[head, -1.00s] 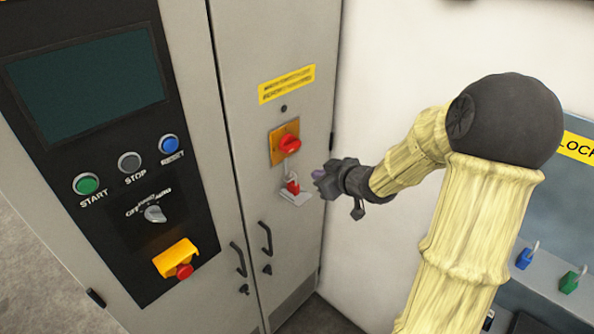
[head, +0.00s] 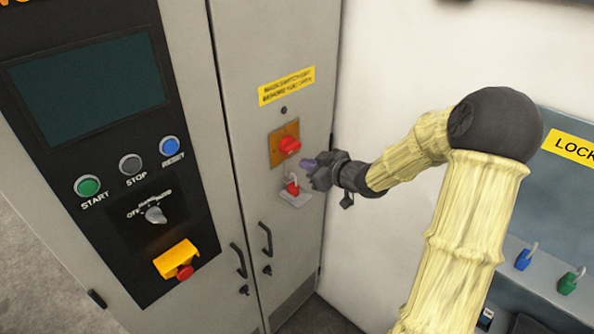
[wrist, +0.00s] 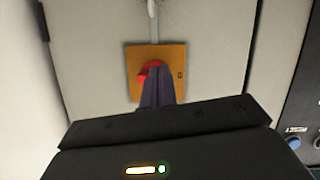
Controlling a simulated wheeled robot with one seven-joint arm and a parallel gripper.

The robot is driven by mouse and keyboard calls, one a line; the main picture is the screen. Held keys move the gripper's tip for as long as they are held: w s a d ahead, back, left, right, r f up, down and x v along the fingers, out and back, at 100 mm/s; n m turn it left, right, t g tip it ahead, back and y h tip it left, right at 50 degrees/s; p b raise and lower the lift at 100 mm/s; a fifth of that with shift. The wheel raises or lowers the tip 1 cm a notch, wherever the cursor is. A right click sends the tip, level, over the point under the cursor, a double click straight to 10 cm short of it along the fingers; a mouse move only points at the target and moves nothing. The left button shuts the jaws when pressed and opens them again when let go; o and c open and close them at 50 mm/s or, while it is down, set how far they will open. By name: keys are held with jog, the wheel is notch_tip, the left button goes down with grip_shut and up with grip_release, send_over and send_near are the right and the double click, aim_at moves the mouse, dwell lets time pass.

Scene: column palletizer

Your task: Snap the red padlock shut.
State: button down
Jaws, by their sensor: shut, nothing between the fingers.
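The red padlock (head: 293,188) sits upright on a small grey ledge (head: 297,200) on the cabinet door, with its pale shackle on top. Whether the shackle is seated is too small to tell. Above it is an orange plate (head: 277,151) with a red switch knob (head: 290,145). My gripper (head: 306,164) is shut and empty, above and right of the padlock and below the knob, apart from the padlock. In the wrist view my fingers (wrist: 157,86) are together and overlap the red knob (wrist: 146,76) and orange plate (wrist: 133,60). The red padlock body does not show there.
The control panel (head: 125,215) with buttons and a yellow-shrouded red stop button is at left. Black door handles (head: 266,238) are below the ledge. A lock board (head: 570,215) with a blue padlock (head: 523,259) and a green padlock (head: 568,283) is at right.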

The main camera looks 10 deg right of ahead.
jog(key=p+x, duration=0.1)
jog(key=x, duration=0.5)
jog(key=shift+r, duration=0.1)
notch_tip(320, 180, down, 2)
jog(key=shift+d+f+p, duration=0.2)
jog(key=shift+p, duration=0.35)
jog(key=shift+d+f, duration=0.3)
jog(key=shift+f, duration=0.6)
notch_tip(320, 180, down, 2)
jog(key=shift+f+b, duration=0.2)
jog(key=shift+b, duration=0.85)
